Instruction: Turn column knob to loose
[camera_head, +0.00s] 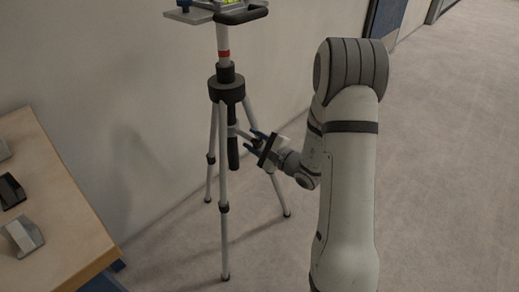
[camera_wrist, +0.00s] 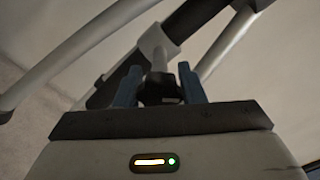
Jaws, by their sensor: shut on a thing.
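A tripod (camera_head: 226,90) with grey legs and a black collar stands upright on the floor near the wall. A black column knob (camera_wrist: 160,88) sits on a short grey stem at the tripod, between the two blue fingers of my gripper (camera_wrist: 160,86). The fingers are shut on the knob, one on each side. In the head view my gripper (camera_head: 254,142) reaches in from the right, between the tripod legs and below the collar. The knob is too small there, and partly hidden, to read its turn. No loose or tight marking shows.
A plate (camera_head: 190,18) with a yellow-green item and a black handle (camera_head: 243,16) tops the column, cut off by the picture edge. A wooden table (camera_head: 75,215) with small black and grey items stands at left. Open carpet (camera_head: 450,150) lies at right.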

